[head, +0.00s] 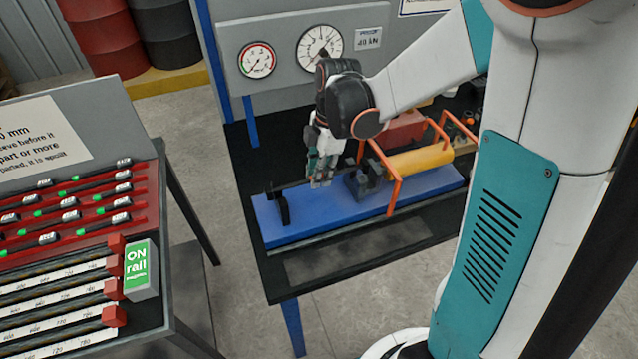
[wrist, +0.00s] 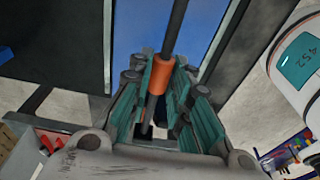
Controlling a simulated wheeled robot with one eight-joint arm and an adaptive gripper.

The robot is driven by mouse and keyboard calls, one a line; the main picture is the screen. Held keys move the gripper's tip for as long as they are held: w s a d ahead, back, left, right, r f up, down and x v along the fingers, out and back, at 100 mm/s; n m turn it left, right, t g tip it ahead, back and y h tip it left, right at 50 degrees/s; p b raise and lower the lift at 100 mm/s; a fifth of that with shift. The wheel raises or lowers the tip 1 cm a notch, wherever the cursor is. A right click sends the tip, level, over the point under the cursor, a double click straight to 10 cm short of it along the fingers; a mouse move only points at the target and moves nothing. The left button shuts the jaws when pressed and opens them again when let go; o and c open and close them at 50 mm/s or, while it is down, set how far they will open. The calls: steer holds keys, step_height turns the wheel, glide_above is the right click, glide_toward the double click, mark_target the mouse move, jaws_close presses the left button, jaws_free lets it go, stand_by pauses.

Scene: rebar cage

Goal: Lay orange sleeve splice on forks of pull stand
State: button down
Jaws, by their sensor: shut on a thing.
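The orange sleeve splice (wrist: 161,76) shows in the wrist view around a dark bar (wrist: 177,28) that runs on past both its ends. My gripper (wrist: 160,92) is shut on the splice, with teal fingers on both sides. In the head view my gripper (head: 321,178) is over the blue base of the pull stand (head: 330,217), between a black upright fork (head: 281,208) at the left and a dark block (head: 367,182) at the right. The sleeve is hidden there. I cannot tell whether the bar touches the forks.
The stand carries a yellow cylinder (head: 420,160) and an orange guard frame (head: 397,190). Two gauges (head: 320,47) stand on a panel behind. A rack with red trays (head: 75,208) and a green-labelled box (head: 140,268) is at left. The black table's front (head: 350,265) is clear.

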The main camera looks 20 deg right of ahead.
step_height(320, 180, down, 4)
steer(key=shift+r+b, duration=0.1)
steer(key=shift+b, duration=0.4)
steer(key=c, duration=1.9)
jaws_free()
steer(key=o, duration=0.4)
